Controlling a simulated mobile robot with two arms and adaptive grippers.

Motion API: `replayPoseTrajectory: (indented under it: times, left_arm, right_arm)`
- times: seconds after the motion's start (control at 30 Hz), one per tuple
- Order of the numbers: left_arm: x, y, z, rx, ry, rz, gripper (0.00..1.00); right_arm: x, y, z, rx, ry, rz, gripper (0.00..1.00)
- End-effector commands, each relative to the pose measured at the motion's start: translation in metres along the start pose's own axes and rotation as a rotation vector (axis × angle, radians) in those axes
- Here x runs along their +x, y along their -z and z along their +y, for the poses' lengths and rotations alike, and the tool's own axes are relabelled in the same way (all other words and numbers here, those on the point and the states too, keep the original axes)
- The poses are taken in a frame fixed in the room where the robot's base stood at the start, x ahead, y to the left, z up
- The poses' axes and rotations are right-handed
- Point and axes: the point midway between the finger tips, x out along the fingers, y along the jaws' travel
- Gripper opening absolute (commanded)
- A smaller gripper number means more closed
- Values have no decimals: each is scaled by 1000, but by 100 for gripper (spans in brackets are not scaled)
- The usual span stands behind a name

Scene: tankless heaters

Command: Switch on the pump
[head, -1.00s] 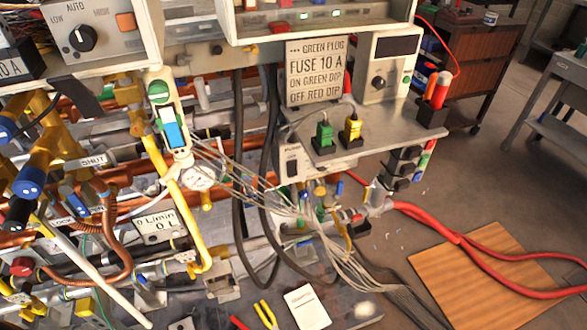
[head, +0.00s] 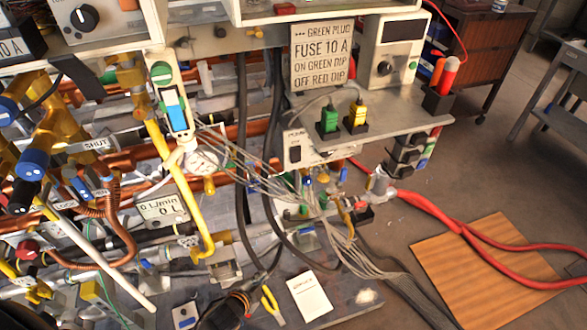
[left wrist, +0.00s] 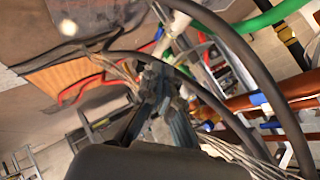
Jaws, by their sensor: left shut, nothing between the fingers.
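In the left wrist view the left gripper (left wrist: 160,80) is shut and empty among cables and pipes. The switch cannot be made out there. My right gripper is not in view.
A green plug (head: 328,120) and a yellow plug (head: 357,115) stand on the shelf (head: 400,112) above the box. Loose grey wires (head: 345,245) and black hoses (head: 242,150) hang around the box's left and underside.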

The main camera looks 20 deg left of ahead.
Motion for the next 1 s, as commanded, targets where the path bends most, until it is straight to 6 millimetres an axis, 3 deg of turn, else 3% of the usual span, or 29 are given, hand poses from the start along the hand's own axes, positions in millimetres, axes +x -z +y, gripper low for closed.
replayPoseTrajectory:
  times: [0.03, 0.2, 0.3, 0.4, 0.6, 1.0]
  left_arm:
    - [-5, 26, -31, 69, 61, 51, 0]
    - [-37, 101, -118, 297, 260, 178, 0]
    - [-61, 136, -154, 400, 361, 226, 0]
    - [-82, 161, -179, 473, 438, 256, 0]
    - [-102, 181, -200, 535, 508, 278, 0]
    - [-101, 183, -202, 537, 512, 279, 0]
  right_arm:
    - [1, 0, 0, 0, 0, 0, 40]
    - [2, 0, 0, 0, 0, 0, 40]
    - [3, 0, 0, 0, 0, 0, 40]
    - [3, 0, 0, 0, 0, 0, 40]
    - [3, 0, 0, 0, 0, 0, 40]
    - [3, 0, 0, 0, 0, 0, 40]
